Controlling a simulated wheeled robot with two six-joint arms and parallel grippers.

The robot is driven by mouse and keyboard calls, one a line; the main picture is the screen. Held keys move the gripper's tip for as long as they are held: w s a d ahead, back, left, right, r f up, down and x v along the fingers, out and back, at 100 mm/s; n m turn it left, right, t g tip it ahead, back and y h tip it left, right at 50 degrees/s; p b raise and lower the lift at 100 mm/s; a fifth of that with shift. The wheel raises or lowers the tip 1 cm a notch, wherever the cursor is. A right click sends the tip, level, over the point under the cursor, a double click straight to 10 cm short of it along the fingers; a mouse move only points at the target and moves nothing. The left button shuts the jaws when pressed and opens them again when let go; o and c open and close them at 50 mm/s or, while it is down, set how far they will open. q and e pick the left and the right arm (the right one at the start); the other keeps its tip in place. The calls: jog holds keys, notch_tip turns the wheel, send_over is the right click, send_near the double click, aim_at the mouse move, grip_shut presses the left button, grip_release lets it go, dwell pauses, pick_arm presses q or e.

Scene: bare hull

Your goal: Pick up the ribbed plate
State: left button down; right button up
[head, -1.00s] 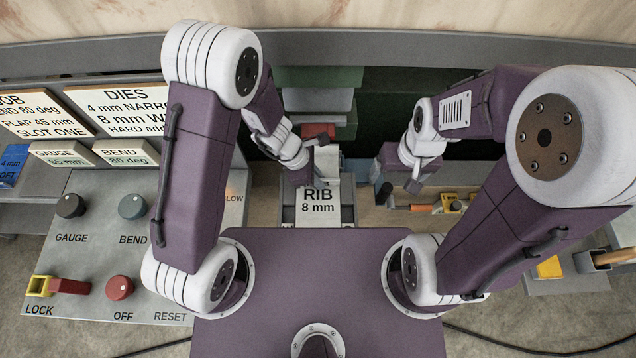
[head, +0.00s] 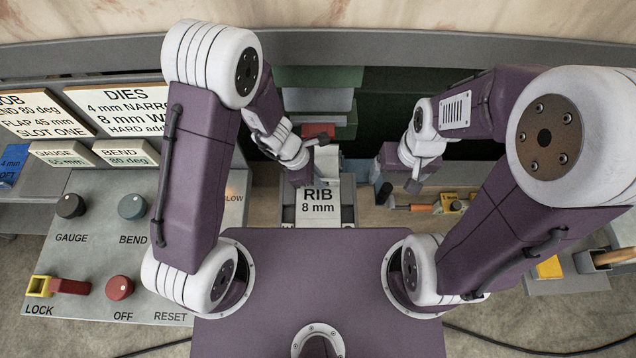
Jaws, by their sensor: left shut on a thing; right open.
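The ribbed plate (head: 318,208) is a pale plate marked "RIB 8 mm". It lies in or just above a grey tray (head: 288,215) in the middle of the head view. My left gripper (head: 316,172) is at the plate's far left edge and is shut on it. The fingertips are partly hidden by the wrist, so the exact contact is not clear. My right gripper (head: 398,190) is open and empty, to the right of the plate and apart from it.
A control panel (head: 100,240) with knobs and a lock lever is at the left, with sign boards (head: 120,105) behind it. Grey and green blocks (head: 318,100) stand behind the plate. Orange-handled tools (head: 420,208) lie at the right.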

aim_at(326, 179)
pick_arm(q)
jog(key=shift+w+r+p, duration=0.1)
jog(key=shift+r+p, duration=0.25)
jog(key=shift+r, duration=0.05)
notch_tip(326, 179, up, 4)
jog(key=shift+r+p, duration=0.1)
jog(key=shift+p, duration=0.85)
jog(key=s+d+r+p, duration=0.1)
jog(key=s+d+r, duration=0.5)
jog(key=d, duration=0.3)
jog(key=shift+s+r+p, duration=0.2)
jog(key=shift+s+p, duration=0.15)
jog(key=shift+s, duration=0.35)
